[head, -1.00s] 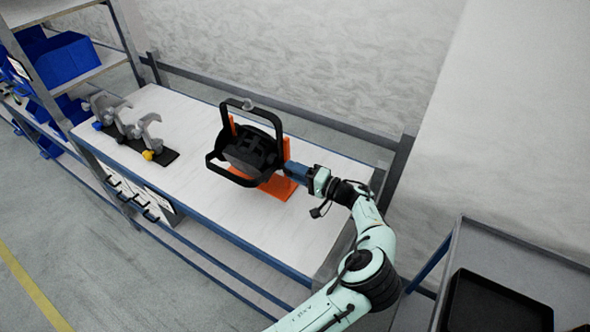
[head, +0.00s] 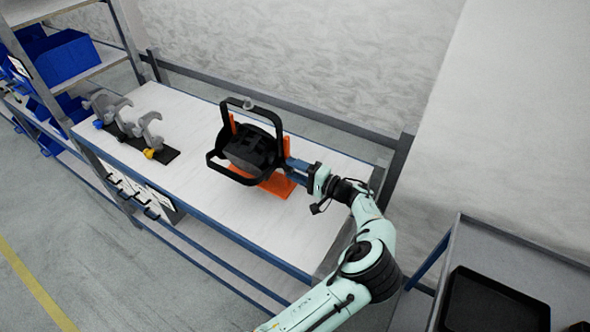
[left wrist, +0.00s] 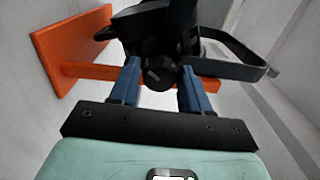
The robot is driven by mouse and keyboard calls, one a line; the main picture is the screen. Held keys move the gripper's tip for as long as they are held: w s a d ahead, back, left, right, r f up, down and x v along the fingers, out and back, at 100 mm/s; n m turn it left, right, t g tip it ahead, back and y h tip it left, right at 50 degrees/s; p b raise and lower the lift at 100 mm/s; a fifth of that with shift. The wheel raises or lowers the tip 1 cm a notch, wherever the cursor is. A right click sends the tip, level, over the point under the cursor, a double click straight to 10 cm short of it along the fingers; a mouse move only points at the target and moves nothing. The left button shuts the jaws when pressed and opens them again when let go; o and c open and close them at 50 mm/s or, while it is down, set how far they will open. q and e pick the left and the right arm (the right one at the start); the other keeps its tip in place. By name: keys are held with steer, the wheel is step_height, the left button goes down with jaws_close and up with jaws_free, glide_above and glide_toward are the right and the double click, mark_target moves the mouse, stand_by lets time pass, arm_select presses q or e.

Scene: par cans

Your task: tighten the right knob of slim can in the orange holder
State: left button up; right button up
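The black slim can (head: 250,150) with its black yoke sits in the orange holder (head: 277,186) on the white bench. My left gripper (head: 290,166) is at the can's right side. In the left wrist view, a round black knob (left wrist: 158,73) with a light mark lies between the two blue fingertips of my left gripper (left wrist: 160,66). The fingers are apart, one on each side of the knob, with narrow gaps showing. The orange holder (left wrist: 58,45) also shows there, behind and left of the fingers. My right gripper is in neither view.
Grey clamps (head: 137,127) on a dark mat stand on the bench's left part. Shelves with blue bins (head: 66,60) stand at far left. A grey cart with a black tray (head: 495,300) is at lower right. A rail and wall bound the bench's back.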

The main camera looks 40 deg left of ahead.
arm_select(q)
steer(key=shift+o, duration=0.8)
steer(key=w+d, duration=0.1)
steer(key=d, duration=1.2)
steer(key=shift+w+d+b, duration=0.15)
steer(key=shift+w+b, duration=0.1)
steer(key=shift+b, duration=0.05)
